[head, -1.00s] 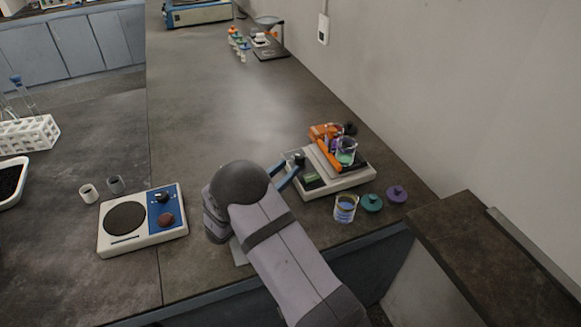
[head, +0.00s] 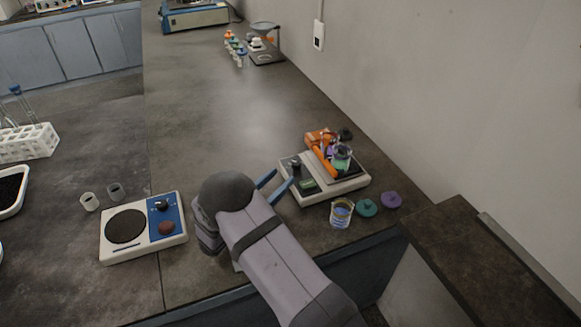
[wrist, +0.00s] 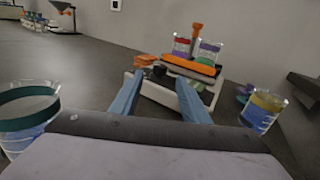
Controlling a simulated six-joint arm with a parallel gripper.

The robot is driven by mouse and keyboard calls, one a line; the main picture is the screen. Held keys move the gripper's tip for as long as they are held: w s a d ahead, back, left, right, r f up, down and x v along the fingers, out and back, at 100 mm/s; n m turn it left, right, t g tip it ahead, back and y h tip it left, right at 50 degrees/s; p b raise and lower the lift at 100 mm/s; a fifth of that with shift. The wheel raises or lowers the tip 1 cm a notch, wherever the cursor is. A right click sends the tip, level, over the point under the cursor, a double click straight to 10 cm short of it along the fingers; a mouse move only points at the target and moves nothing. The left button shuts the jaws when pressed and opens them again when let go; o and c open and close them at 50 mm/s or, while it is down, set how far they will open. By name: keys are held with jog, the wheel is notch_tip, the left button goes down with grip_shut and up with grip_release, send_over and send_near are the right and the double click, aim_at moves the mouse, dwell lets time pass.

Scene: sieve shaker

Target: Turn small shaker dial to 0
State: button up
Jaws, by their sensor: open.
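The small shaker (head: 345,188) is a pale, low unit on the bench's right side. Its small dark dial (head: 295,162) stands on the left part of its top, beside a green display (head: 307,184). My gripper (head: 279,183) is open and empty, its blue fingers just short of the shaker's left side, apart from the dial. In the wrist view my gripper (wrist: 158,92) has its fingers spread, with the dark dial (wrist: 159,71) beyond and between them. The shaker (wrist: 172,92) is partly hidden by the right finger. I cannot read the dial's setting.
Orange holders (head: 318,152) and a beaker (head: 341,158) sit on the shaker. A hotplate-like unit (head: 143,228) is at left. The bench middle is clear.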

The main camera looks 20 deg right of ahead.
aim_at(293, 166)
jog(key=shift+p+x, duration=0.65)
jog(key=shift+x, duration=2.6)
jog(key=shift+c, duration=0.7)
jog(key=c, duration=0.9)
